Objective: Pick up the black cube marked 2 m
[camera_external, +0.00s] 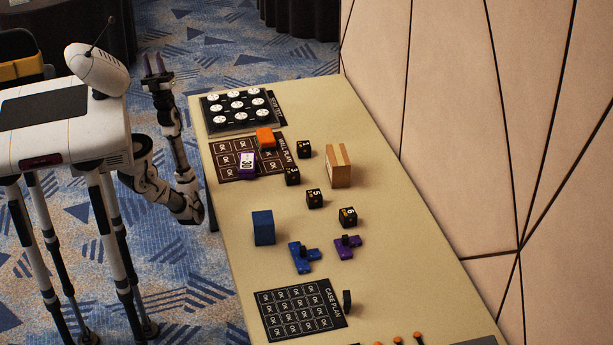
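Several small black cubes with pale markings stand apart on the table. One cube (304,149) is near the black panel at the far end, and another cube (292,176) is just nearer. A third cube (315,198) is around the table's middle, and another cube (347,217) is to its right. The markings are too small to tell surely which reads 2 m. My gripper (154,63) points up beside the table's far left corner, over the carpet. Its two fingers are apart with nothing between them, well away from the cubes.
On the tan table (390,270) are a wooden block (339,166), a blue block (263,228), blue (304,258) and purple (347,246) pieces, an orange block (265,138) and a purple-and-white block (247,164). A panelled wall (470,130) borders the right side.

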